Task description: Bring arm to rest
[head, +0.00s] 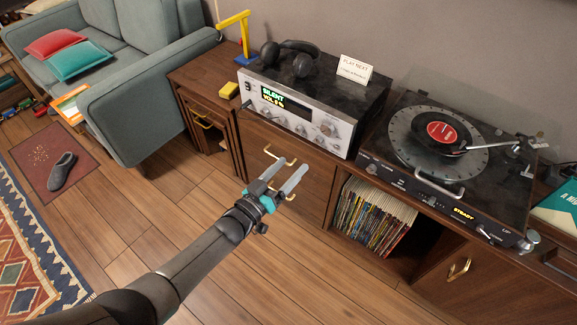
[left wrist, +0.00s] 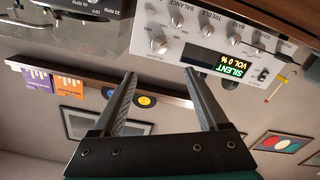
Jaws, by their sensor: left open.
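My left gripper (head: 294,166) reaches in from the lower left in the head view. Its two grey fingers are apart, with nothing between them. It is in front of the cabinet door with a brass handle (head: 268,153), below the silver amplifier (head: 290,112); I cannot tell whether it touches the door. In the left wrist view, which is upside down, the open fingers (left wrist: 160,76) point toward the wall and amplifier (left wrist: 215,40). The amplifier display reads SILENT, VOL 0 %. My right gripper is not in view.
A turntable (head: 405,185) with a red-labelled record stands right of the amplifier. Records (head: 372,218) fill an open shelf below. Headphones (head: 300,62) and a card (head: 354,71) sit on the amplifier. A sofa (head: 150,95) is at the left.

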